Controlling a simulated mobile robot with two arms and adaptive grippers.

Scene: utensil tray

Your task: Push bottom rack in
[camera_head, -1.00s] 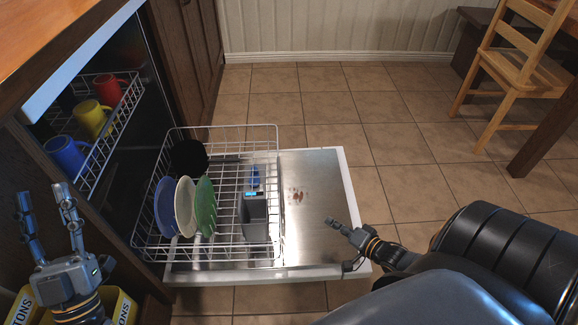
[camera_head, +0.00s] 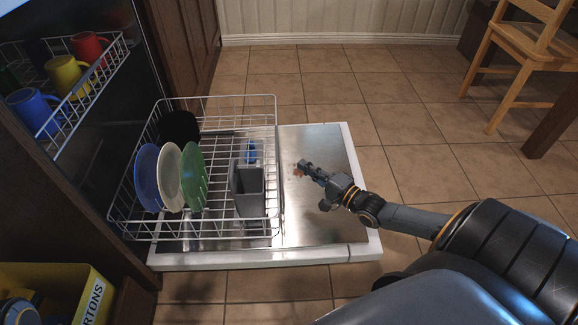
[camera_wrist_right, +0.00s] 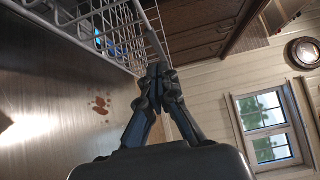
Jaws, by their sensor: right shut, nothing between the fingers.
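The bottom rack (camera_head: 248,98) is a white wire rack pulled out over the open dishwasher door (camera_head: 318,225). It holds blue, white and green plates, a dark round item and a grey cutlery basket (camera_head: 248,190). My right gripper (camera_head: 304,168) is shut and empty over the door, just right of the rack's outer side, with its fingertips pointing at it. A small gap seems to separate them. In the right wrist view the closed fingertips (camera_wrist_right: 158,72) appear close to the rack's wires (camera_wrist_right: 110,22); contact cannot be told. My left gripper's fingers are out of view.
The upper rack (camera_head: 88,85) with blue, yellow and red mugs is at the upper left. A yellow box (camera_head: 60,285) stands at the lower left. A wooden chair (camera_head: 515,60) is at the upper right. Tiled floor beyond the door is clear.

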